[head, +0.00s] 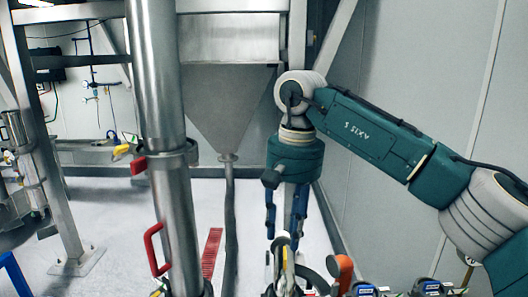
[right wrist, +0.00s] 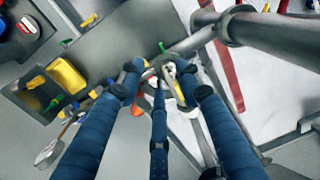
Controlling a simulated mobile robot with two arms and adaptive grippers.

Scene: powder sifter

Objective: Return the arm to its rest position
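My right arm (head: 375,140), teal and light grey, reaches in from the right in the head view and bends downward at its wrist. My right gripper (head: 285,232) points straight down with its blue fingers spread apart, and I see nothing held between them. In the right wrist view the blue fingers of the gripper (right wrist: 160,78) stand apart above a cluster of small fittings, partly hidden behind the fingertips. I cannot tell whether the tips touch these fittings. My left gripper is not in view.
A steel column (head: 160,120) with a red handle (head: 155,250) stands left of the gripper. A grey hopper (head: 228,105) with a thin pipe hangs behind. A wall panel (head: 410,60) borders the right side. In the right wrist view a yellow container (right wrist: 67,75) lies at left.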

